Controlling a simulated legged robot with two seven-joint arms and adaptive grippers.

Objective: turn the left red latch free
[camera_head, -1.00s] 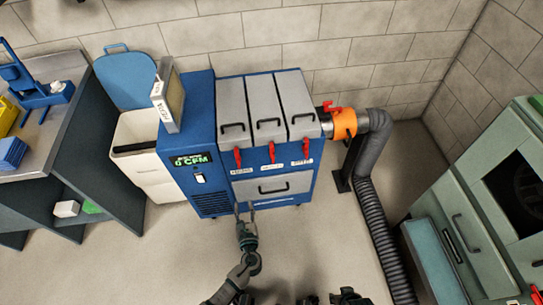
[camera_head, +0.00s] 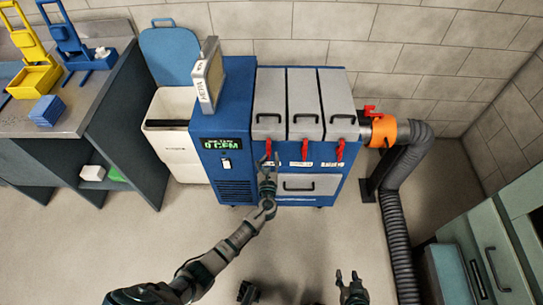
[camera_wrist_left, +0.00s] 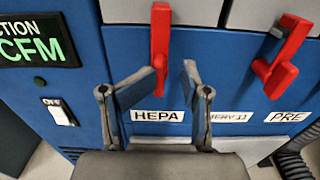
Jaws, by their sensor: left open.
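The left red latch (camera_head: 269,148) hangs down on the front of the blue cabinet, above the HEPA label. In the left wrist view this latch (camera_wrist_left: 160,48) points straight down, and its lower end is between the two fingertips of my left gripper (camera_wrist_left: 168,72). That gripper is open, and I cannot tell whether a finger touches the latch. In the head view my left gripper (camera_head: 268,162) is just below the latch and partly covers its lower end. My right gripper (camera_head: 349,275) is low in the head view, away from the cabinet, with its fingers apart and empty.
Two more red latches, the middle one (camera_head: 305,148) and the right one (camera_head: 340,150), hang beside it. Below is a grey drawer (camera_head: 296,186) with a handle. An orange collar (camera_head: 383,132) and grey hose (camera_head: 397,230) stand at right. A white bin (camera_head: 168,135) stands at left.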

